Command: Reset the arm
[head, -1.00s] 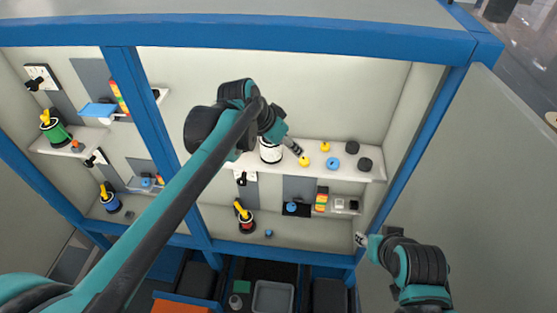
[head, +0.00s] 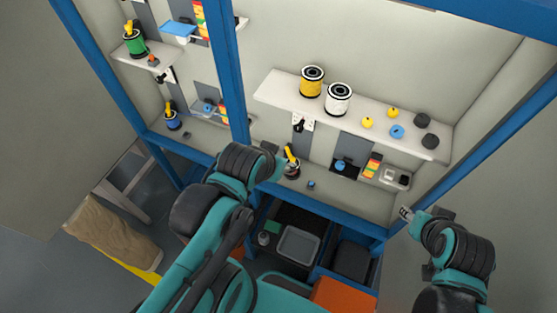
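My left arm comes up from the bottom and bends in front of the lower shelf. Its gripper (head: 280,162) is near the red spool (head: 292,171) on that shelf and mostly hidden, so its fingers do not show clearly. My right gripper (head: 405,213) is at the right, in front of the blue frame post, with its small fingertips pointing left. No object shows in it, and its opening is too small to judge. A yellow spool (head: 312,82) and a white spool (head: 338,99) stand upright on the upper shelf, apart from both grippers.
The upper shelf (head: 270,90) also holds small yellow, blue and black parts. Blue posts (head: 228,80) frame the cabinet. Green (head: 134,42) and blue (head: 172,119) spools stand in the left bay. A grey bin (head: 298,243) sits below.

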